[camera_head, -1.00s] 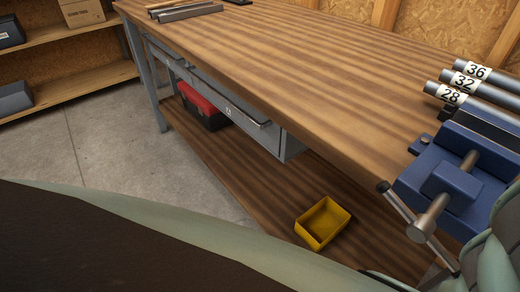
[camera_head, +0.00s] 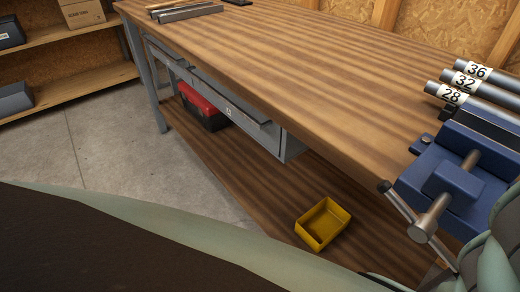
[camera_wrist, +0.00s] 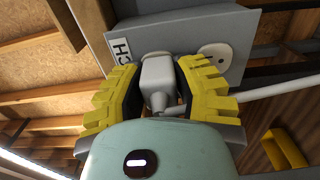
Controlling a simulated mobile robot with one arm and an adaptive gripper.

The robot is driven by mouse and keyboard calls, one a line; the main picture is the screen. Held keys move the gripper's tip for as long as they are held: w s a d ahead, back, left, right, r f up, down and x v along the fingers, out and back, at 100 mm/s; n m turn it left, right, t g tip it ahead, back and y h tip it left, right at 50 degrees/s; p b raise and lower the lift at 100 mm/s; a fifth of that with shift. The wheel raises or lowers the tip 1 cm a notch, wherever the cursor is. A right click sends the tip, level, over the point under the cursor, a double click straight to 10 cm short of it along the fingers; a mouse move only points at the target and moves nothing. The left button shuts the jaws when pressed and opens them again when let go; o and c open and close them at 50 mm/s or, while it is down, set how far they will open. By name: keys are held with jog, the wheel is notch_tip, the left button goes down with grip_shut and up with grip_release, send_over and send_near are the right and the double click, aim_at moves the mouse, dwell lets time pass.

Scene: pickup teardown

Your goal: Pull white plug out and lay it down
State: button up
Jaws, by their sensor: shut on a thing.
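The white plug (camera_wrist: 158,78) is between the yellow ribbed fingers of my gripper (camera_wrist: 158,70) in the wrist view. The gripper is shut on it. A pale cable (camera_wrist: 275,90) runs off to the right. Behind the plug is a grey box (camera_wrist: 188,28) with a partly hidden label reading "CH". A round white fitting (camera_wrist: 215,57) sits on the box, right of the plug. The plug's far end is hidden, so I cannot tell whether it is seated or free. The head view shows neither plug nor fingers.
In the head view, the wooden workbench (camera_head: 290,70) has much bare top. A blue vise (camera_head: 450,180) and numbered tubes (camera_head: 478,85) are at its right. A yellow bin (camera_head: 323,223) stands on the lower shelf, with a red and black toolbox (camera_head: 203,107) further back.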

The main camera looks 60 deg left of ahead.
grip_shut()
jog(key=shift+s+d, duration=0.1)
jog(key=shift+s, duration=0.1)
jog(key=shift+s+d+b, duration=0.15)
jog(key=shift+s+b, duration=0.15)
jog(key=shift+s, duration=2.5)
